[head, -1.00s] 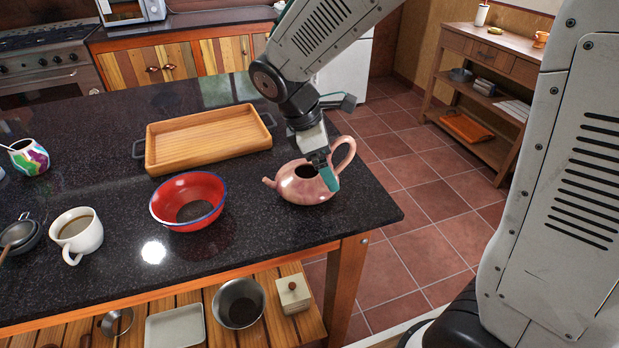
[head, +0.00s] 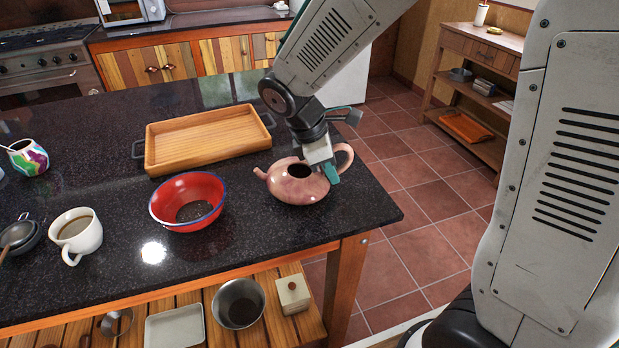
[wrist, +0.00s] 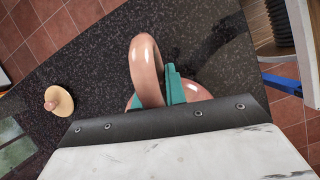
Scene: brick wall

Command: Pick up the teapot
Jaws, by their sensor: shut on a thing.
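The pink glossy teapot (head: 292,187) is at the right end of the dark countertop, its spout pointing left and its top opening uncovered. My gripper (head: 331,173) is at its right side, shut on the handle (wrist: 146,62). In the wrist view the teal fingers (wrist: 160,92) sit on either side of the handle, and my gripper's housing hides most of the pot's body. I cannot tell whether the base touches the counter. A round pinkish lid with a knob (wrist: 60,101) lies on the counter in the wrist view.
A red bowl (head: 166,212) stands left of the teapot, with a wooden tray (head: 158,171) behind it. A coffee cup (head: 88,238) and a colourful mug (head: 35,160) are farther left. The counter's right edge is close to the teapot.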

